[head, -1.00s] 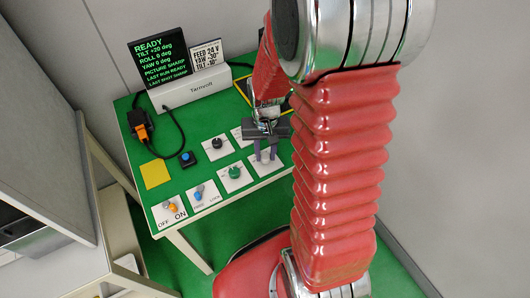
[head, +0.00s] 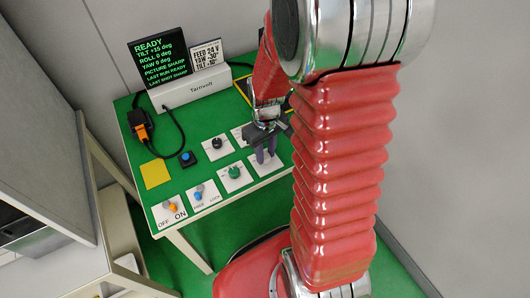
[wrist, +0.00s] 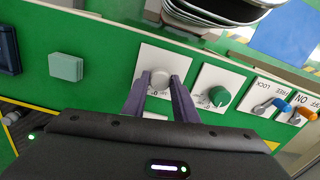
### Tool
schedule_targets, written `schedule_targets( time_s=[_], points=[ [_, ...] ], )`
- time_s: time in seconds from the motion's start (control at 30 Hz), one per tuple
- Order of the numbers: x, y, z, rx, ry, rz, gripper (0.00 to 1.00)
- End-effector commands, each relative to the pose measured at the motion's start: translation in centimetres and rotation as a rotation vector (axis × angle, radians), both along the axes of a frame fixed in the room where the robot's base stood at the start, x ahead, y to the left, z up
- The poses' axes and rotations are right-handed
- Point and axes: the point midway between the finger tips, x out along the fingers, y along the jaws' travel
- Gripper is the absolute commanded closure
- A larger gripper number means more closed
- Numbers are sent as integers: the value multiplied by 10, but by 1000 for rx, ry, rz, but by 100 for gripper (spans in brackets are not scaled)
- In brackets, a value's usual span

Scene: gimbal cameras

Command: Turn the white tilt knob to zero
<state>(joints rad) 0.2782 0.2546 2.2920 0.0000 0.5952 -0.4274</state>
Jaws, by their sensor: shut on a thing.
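The white tilt knob (wrist: 160,79) sits on a white plate (wrist: 182,58) on the green panel, in the middle of the wrist view. My gripper (wrist: 160,84) is shut on the knob, one purple finger on each side of it. In the head view my gripper (head: 266,152) is down at the right side of the panel, turned at an angle, and its fingers hide most of the knob. The black display (head: 160,61) reads READY, TILT +15 deg, ROLL 0 deg, YAW 0 deg, PICTURE SHARP.
A green knob (wrist: 219,96) is close beside the gripped one. A black knob (head: 217,143), blue button (head: 186,158), yellow square (head: 155,174), blue switch (head: 198,194) and orange switch (head: 170,207) are also on the panel. A card (head: 205,55) reads FEED 24 V, YAW -30°, TILT -10°.

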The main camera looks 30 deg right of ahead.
Motion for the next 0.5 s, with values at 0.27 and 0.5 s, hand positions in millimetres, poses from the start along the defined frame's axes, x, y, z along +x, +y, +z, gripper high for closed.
schedule_targets(
  time_s=[0.27, 0.5],
  points=[
    [0, 0, 0, 0, -1, 241, 96],
    [1, 0, 0, -1, -1, 380, 96]
  ],
)
